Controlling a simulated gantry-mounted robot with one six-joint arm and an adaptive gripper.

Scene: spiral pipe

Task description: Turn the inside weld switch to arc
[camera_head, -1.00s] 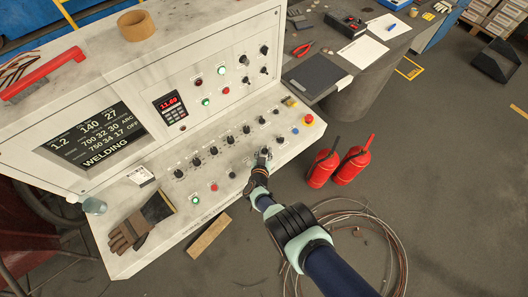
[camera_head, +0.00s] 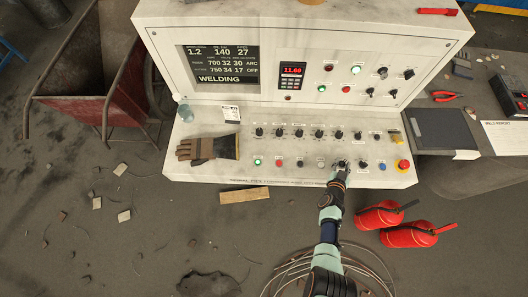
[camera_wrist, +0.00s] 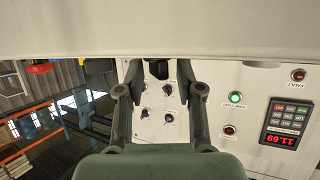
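The control panel (camera_head: 270,170) has a sloped white desk with a row of black knobs and a lower row of buttons and switches. My gripper (camera_head: 341,166) is down at a black knob in the lower row, right of centre. In the wrist view my gripper (camera_wrist: 160,82) has its two fingers on either side of a black knob (camera_wrist: 158,68); I cannot tell whether they touch it. The knob's label and pointer are hidden or too small to read. The display (camera_head: 219,65) shows ARC on its upper row, OFF on its lower row, and WELDING.
A red emergency button (camera_head: 403,165) and a blue button (camera_head: 382,167) are to the right of my gripper. Gloves (camera_head: 205,149) lie on the panel's left. Red fire extinguishers (camera_head: 408,234) and coiled wire (camera_head: 350,262) are on the floor. A grey bench (camera_head: 470,165) stands at right.

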